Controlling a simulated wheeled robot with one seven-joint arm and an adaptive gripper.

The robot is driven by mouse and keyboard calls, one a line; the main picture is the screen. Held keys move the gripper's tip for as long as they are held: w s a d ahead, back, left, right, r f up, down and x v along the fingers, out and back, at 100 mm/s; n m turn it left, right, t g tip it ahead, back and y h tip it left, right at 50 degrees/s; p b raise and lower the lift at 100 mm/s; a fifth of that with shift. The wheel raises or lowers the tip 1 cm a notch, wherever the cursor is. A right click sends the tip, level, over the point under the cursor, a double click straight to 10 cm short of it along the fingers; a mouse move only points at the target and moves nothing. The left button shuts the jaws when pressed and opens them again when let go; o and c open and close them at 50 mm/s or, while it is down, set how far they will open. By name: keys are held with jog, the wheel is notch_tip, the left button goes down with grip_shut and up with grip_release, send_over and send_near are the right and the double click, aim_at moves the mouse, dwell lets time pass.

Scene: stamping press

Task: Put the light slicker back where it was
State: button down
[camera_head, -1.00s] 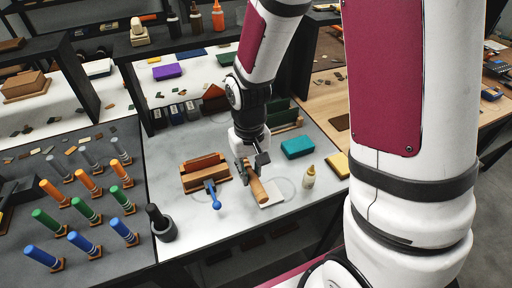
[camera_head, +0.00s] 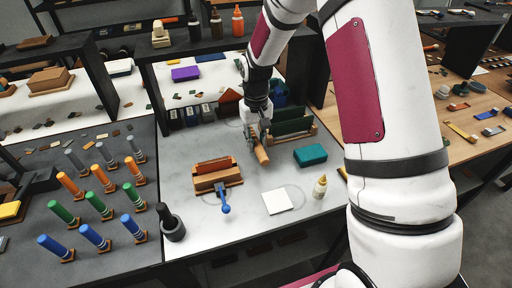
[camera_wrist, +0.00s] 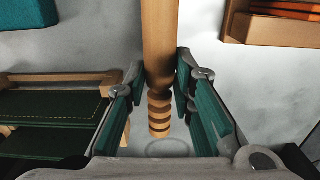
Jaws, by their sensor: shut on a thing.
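My gripper (camera_head: 257,138) is shut on the light slicker (camera_head: 262,155), a pale wooden rod with a grooved end. In the wrist view the slicker (camera_wrist: 160,40) runs between my green-padded fingers (camera_wrist: 160,95), its grooved end pointing down the picture. It is held above the bench top (camera_head: 190,230), between the wooden block holder and the green-panel rack. A faint ring mark (camera_wrist: 168,147) shows on the bench just past the grooved end in the wrist view.
The green-panel rack (camera_head: 292,127) stands close on the right in the head view.

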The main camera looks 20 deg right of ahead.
aim_at(256, 148)
notch_tip(256, 148, down, 2)
jog(key=shift+f+p, duration=0.25)
jog(key=shift+p, duration=0.05)
jog(key=shift+w+f, duration=0.1)
jog(key=shift+f, duration=0.4)
jog(key=shift+f, duration=0.15)
jog(key=c, duration=1.4)
grip_release()
jog(key=shift+o, duration=0.2)
